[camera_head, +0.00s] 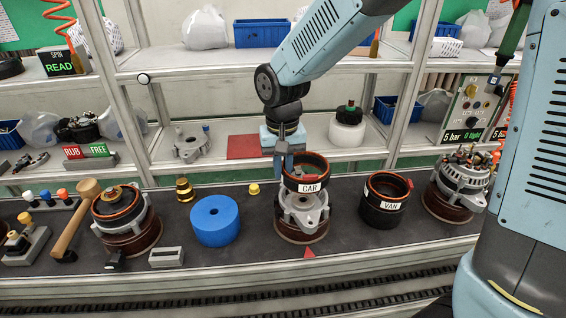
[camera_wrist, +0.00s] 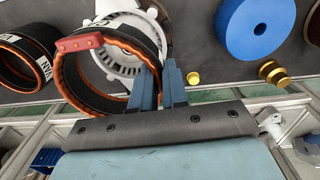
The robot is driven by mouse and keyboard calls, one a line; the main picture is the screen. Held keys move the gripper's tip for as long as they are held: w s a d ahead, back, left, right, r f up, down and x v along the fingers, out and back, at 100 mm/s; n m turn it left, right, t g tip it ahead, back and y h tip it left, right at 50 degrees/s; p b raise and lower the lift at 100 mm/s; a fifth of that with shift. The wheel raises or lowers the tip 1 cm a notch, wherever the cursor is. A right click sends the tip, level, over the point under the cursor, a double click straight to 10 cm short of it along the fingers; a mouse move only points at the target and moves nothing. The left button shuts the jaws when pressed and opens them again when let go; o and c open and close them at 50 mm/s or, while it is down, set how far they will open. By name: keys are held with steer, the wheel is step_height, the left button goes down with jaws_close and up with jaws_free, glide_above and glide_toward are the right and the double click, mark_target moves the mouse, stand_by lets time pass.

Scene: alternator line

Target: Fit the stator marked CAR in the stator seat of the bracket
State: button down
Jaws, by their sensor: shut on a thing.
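The stator marked CAR (camera_head: 308,187) is a dark ring with copper windings and a white label. My gripper (camera_head: 289,160) is shut on its wall at the left rear side and holds it over the bracket. In the wrist view, the fingers (camera_wrist: 160,88) pinch the wall of the CAR stator (camera_wrist: 75,88). The bracket (camera_head: 305,213) is silver-grey and sits on a round brown stand; it also shows in the wrist view (camera_wrist: 116,55), partly behind the stator. The stator looks above and slightly off the bracket; whether they touch I cannot tell.
The stator marked VAN (camera_head: 383,205) stands close to the right. A blue cylinder (camera_head: 215,221) and brass pieces (camera_head: 185,189) lie to the left, with a mallet (camera_head: 75,215) beyond. An assembled alternator (camera_head: 463,180) stands far right. A shelf (camera_head: 230,135) runs behind.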

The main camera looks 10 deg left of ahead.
mark_target(283, 181)
steer(key=shift+f, duration=2.1)
steer(key=shift+f, duration=1.2)
stand_by(0.9)
steer(key=c, duration=1.1)
jaws_free()
step_height(283, 181, up, 14)
steer(key=shift+f, duration=0.15)
